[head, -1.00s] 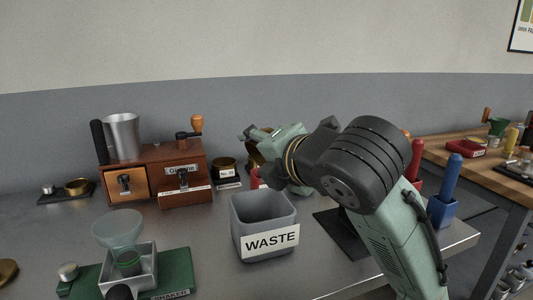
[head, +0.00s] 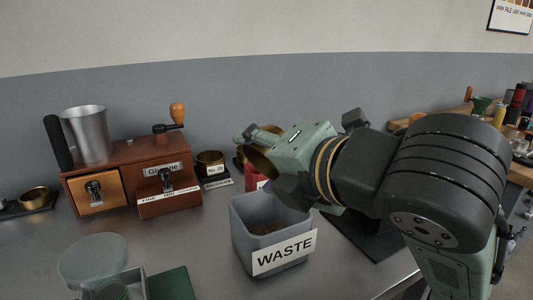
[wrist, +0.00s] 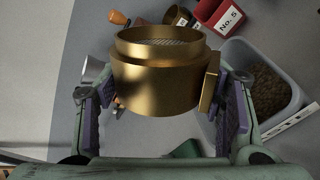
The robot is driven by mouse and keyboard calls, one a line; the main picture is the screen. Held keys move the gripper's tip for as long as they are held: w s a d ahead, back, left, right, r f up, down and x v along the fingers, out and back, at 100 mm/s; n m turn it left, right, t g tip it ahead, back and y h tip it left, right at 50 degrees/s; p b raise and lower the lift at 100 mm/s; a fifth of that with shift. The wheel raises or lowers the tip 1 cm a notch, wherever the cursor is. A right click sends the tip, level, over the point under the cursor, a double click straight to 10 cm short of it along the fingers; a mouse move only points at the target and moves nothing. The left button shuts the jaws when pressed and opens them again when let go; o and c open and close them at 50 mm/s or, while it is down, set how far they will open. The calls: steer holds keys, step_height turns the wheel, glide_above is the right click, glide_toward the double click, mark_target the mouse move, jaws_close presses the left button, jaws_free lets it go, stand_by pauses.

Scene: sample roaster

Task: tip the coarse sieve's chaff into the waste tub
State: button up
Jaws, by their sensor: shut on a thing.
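My gripper (wrist: 160,100) is shut on the brass coarse sieve (wrist: 158,85), its purple pads on either side. The sieve's mesh shows inside the upper ring in the wrist view, and I see no chaff on that part. In the head view the sieve (head: 258,161) is tilted and partly hidden by my gripper (head: 275,165). It is above the back of the grey waste tub (head: 253,250), apart from it. Brown chaff (head: 266,228) lies in the tub. The tub (wrist: 270,131) and chaff (wrist: 262,88) also show right of the sieve in the wrist view.
A brown grinder box (head: 135,172) with a metal cup (head: 88,135) stands at left. A brass No. 20 sieve (head: 210,160) is behind the tub. A red No. 5 holder (wrist: 218,12) is close to the held sieve. A glass funnel (head: 93,258) stands front left.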

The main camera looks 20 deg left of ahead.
steer(key=m+g+p, duration=0.1)
steer(key=w+r+m+g+p, duration=0.1)
steer(key=shift+w+d+m+p, duration=0.1)
steer(key=shift+d+m+p, duration=0.2)
steer(key=shift+m+p, duration=0.1)
steer(key=shift+w+d+r+m+g+y+p, duration=0.2)
steer(key=shift+w+m+g+y+p, duration=0.2)
steer(key=shift+m+g+p, duration=0.3)
steer(key=m, duration=0.1)
steer(key=w+m+g+p, duration=0.1)
steer(key=m+y+p, duration=0.1)
steer(key=shift+w+d+r+m+g, duration=0.15)
steer(key=shift+d+r+m+g, duration=0.15)
steer(key=shift+g, duration=0.1)
steer(key=m+g+y+p, duration=0.1)
steer(key=m, duration=0.1)
steer(key=w+m+g+y+p, duration=0.1)
steer(key=m+p, duration=0.1)
steer(key=shift+d, duration=0.1)
steer(key=shift+f+m+y+b, duration=0.3)
steer(key=shift+f+m+y, duration=0.25)
steer(key=shift+m, duration=0.35)
steer(key=shift+f+m+g+y, duration=0.35)
steer(key=shift+m+g+y, duration=0.1)
steer(key=shift+m, duration=1.35)
